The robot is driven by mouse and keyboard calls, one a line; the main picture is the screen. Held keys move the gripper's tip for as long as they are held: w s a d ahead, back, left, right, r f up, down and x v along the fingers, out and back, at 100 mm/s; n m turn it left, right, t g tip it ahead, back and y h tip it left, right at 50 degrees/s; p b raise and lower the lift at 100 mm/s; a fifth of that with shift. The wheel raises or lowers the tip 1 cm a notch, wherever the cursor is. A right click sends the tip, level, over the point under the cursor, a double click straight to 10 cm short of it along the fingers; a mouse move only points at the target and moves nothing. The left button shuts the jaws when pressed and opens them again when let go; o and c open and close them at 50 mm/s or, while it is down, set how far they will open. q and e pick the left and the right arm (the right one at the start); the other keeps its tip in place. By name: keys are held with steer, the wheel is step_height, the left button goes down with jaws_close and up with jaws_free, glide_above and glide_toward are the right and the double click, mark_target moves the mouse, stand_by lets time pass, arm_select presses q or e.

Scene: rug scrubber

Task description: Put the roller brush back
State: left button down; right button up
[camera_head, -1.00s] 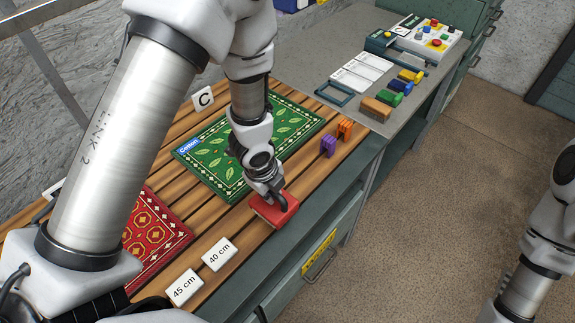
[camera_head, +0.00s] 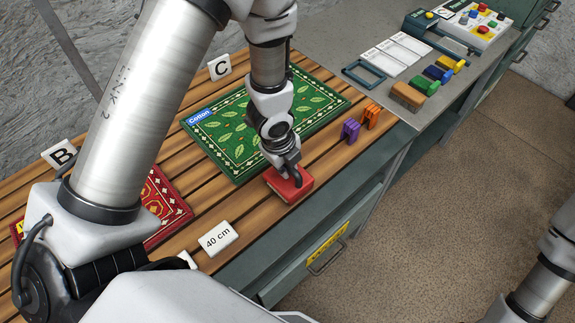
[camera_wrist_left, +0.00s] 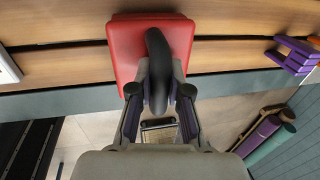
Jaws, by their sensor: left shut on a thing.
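A red block-shaped brush (camera_head: 288,184) with a black curved handle is at the front edge of the slatted wooden table, right of the green rug's near corner. I cannot tell whether it is a roller, or whether it touches the slats. My left gripper (camera_head: 286,168) is above it, shut on its handle. In the left wrist view, the red brush (camera_wrist_left: 122,48) is beyond the fingers (camera_wrist_left: 158,98), with the black handle (camera_wrist_left: 157,65) between them. Its bristle side is hidden. My right arm shows at the right edge, with its gripper out of view.
A green rug (camera_head: 235,158) and a red rug (camera_head: 165,203) lie on the slats. Purple (camera_head: 350,130) and orange (camera_head: 371,116) clips stand near the front edge. A grey bench (camera_head: 400,108) behind holds coloured blocks, cards and a button box (camera_head: 478,20). Rolled items (camera_wrist_left: 262,135) lie below.

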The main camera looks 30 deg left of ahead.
mark_target(281, 180)
arm_select(q)
steer(key=shift+d+f+b, duration=0.1)
steer(key=shift+f+b, duration=0.25)
steer(key=shift+f, duration=0.2)
steer(key=shift+r, duration=0.1)
steer(key=c, duration=1.1)
jaws_free()
steer(key=shift+w, duration=0.1)
steer(key=shift+r+p, duration=0.4)
steer(key=shift+p, duration=0.15)
steer(key=p+v, duration=0.6)
steer(key=v, duration=0.6)
steer(key=shift+r, duration=0.2)
